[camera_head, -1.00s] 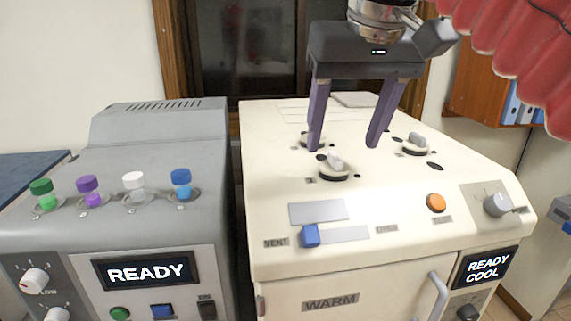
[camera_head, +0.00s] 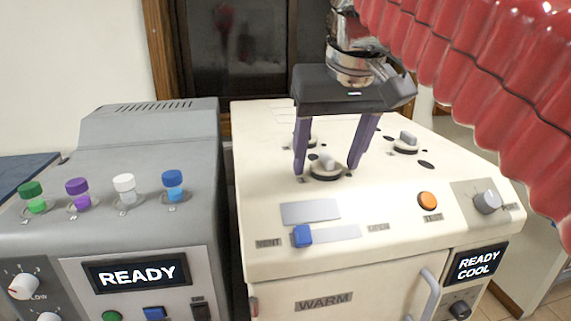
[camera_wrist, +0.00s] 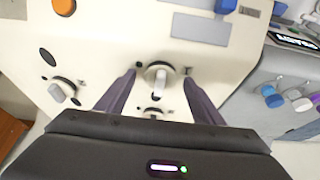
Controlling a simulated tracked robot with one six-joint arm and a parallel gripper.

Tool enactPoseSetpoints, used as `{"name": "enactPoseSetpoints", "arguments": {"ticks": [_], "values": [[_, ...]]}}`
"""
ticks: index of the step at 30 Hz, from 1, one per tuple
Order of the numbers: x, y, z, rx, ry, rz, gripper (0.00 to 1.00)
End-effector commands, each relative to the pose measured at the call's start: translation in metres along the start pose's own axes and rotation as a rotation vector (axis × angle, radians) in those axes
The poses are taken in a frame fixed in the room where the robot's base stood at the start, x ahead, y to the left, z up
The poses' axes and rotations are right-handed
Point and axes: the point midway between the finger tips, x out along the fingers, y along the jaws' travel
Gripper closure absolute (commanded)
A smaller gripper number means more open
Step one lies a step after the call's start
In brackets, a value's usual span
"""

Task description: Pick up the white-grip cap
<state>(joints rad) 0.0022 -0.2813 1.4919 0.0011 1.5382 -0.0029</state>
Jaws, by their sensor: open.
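The white-grip cap (camera_head: 327,169) is the front one of three round caps on top of the cream machine. It has a dark round base and a pale upright grip, and also shows in the wrist view (camera_wrist: 160,78). My gripper (camera_head: 327,168) is open, its two purple fingers lowered on either side of this cap. In the wrist view, my gripper (camera_wrist: 159,74) has one finger left and one right of the cap, with gaps between. I cannot tell the exact height of the fingertips. The cap sits on the machine top.
A grey-grip cap (camera_head: 406,143) is at the right, and another cap (camera_head: 311,139) stands behind, partly hidden by my gripper. A blue slider (camera_head: 302,236) and orange button (camera_head: 427,200) are in front. The grey machine (camera_head: 160,150) at left carries several coloured-cap vials.

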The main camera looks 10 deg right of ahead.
Motion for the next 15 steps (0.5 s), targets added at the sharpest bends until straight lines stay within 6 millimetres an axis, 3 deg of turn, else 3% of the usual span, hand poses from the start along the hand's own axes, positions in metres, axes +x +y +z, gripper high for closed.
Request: {"name": "enactPoseSetpoints", "arguments": {"ticks": [11, 15], "values": [[-0.0006, -0.0002, 0.0000, -0.001, 0.000, 0.000, 0.38], [-0.0006, -0.0002, 0.0001, -0.001, 0.000, 0.000, 0.46]]}}
